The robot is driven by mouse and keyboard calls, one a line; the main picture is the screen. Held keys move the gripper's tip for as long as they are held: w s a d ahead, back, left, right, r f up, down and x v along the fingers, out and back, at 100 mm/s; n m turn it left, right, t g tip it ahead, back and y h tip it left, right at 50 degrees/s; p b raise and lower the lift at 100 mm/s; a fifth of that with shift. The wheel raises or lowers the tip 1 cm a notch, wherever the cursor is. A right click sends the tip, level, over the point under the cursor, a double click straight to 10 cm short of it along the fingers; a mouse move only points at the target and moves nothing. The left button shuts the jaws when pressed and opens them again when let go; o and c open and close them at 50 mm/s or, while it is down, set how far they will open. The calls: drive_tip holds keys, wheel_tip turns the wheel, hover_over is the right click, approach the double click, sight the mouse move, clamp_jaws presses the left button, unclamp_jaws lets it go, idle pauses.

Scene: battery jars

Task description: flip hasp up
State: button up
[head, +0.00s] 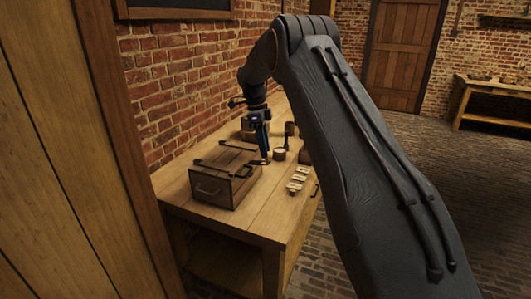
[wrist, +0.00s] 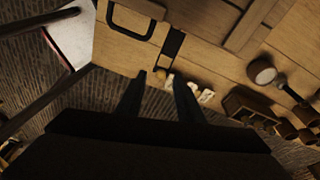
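A wooden box (head: 225,178) with dark metal fittings stands on the bench, its lid down. My gripper (head: 264,154) points down beside the box's right side in the head view. In the wrist view my gripper (wrist: 161,80) shows two dark fingers spread apart with nothing clearly between them. A dark strap, which looks like the hasp (wrist: 172,45), lies just beyond the fingertips, nearer the right finger. A dark looped handle (wrist: 130,22) is left of it. I cannot tell whether a finger touches the hasp; in the head view the gripper partly covers that area.
The wooden bench (head: 180,189) stands against a brick wall. Several small pale pieces (head: 297,179) lie right of the box. A round jar (head: 279,154) and other dark items stand behind them. The bench's front right corner is clear.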

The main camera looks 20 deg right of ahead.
wheel_tip(320, 180, up, 6)
drive_tip(key=b, duration=0.2)
drive_tip(key=shift+w+a, duration=0.4)
drive_tip(key=shift+a, duration=0.05)
drive_tip(key=shift+s, duration=0.1)
drive_tip(key=s+a+f+n+t, duration=0.1)
drive_tip(key=s+f+n, duration=0.2)
drive_tip(key=s+n, duration=0.4)
drive_tip(key=s+a+f+n+y, duration=0.1)
drive_tip(key=s+n, duration=0.7)
drive_tip(key=s, duration=1.1)
drive_tip(key=s+a+f+n+t, duration=0.1)
drive_tip(key=s+a+f+n, duration=0.2)
drive_tip(key=s, duration=1)
wheel_tip(320, 180, down, 3)
drive_tip(key=n, duration=0.5)
drive_tip(key=shift+s+t+y, duration=0.3)
drive_tip(key=shift+d, duration=0.1)
drive_tip(key=shift+c, duration=0.4)
